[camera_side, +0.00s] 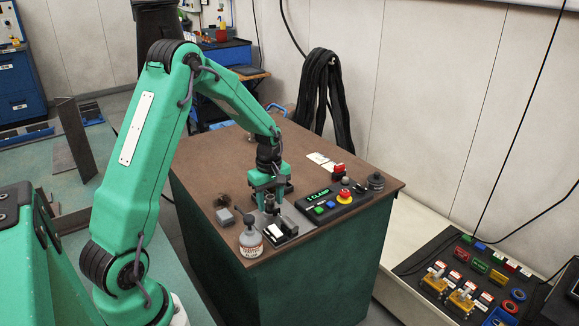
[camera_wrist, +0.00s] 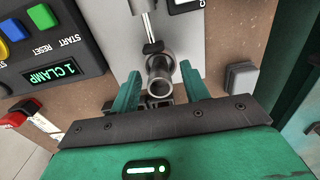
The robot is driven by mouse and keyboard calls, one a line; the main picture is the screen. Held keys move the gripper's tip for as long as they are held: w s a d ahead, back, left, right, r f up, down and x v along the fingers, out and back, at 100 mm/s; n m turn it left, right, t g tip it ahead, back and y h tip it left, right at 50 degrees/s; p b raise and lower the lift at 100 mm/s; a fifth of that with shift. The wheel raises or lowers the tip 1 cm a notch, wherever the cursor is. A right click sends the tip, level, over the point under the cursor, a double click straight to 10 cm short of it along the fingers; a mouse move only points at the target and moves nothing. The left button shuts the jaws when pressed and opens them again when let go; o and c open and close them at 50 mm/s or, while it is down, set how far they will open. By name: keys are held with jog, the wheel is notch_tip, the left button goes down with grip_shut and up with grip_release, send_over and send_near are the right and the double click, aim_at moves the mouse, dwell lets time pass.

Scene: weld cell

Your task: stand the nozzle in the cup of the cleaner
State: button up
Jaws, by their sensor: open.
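The nozzle (camera_wrist: 160,83), a grey metal tube with an open round end, shows between my fingers in the wrist view. A wider grey ring, which looks like the cup (camera_wrist: 169,61), sits around or behind its far part; I cannot tell how deep the nozzle is in it. In the side view a small upright grey cylinder stands at the cleaner (camera_side: 281,230) on the bench, just under my gripper (camera_side: 269,199). My gripper is open, with one green finger on each side of the nozzle and gaps showing; it also shows in the wrist view (camera_wrist: 159,90).
A control box (camera_side: 337,201) with an "1 CLAMP" display and coloured buttons stands close right of the cleaner. A labelled bottle (camera_side: 250,241) stands close at the left, with a small grey block (camera_side: 225,217) behind it. The back left of the brown bench (camera_side: 215,165) is clear.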

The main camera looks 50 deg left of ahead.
aim_at(271, 198)
jog(key=shift+r, duration=0.15)
notch_tip(271, 198, up, 12)
dwell(0.7)
dwell(0.5)
jog(key=s+d+r+m+t, duration=0.3)
jog(key=s+d+r+m, duration=0.55)
jog(key=d, duration=0.25)
jog(key=s+d+m+t, duration=0.2)
jog(key=s+d+m, duration=0.5)
jog(key=s+m, duration=0.2)
jog(key=shift+s+r+t, duration=0.3)
jog(key=shift+s, duration=0.5)
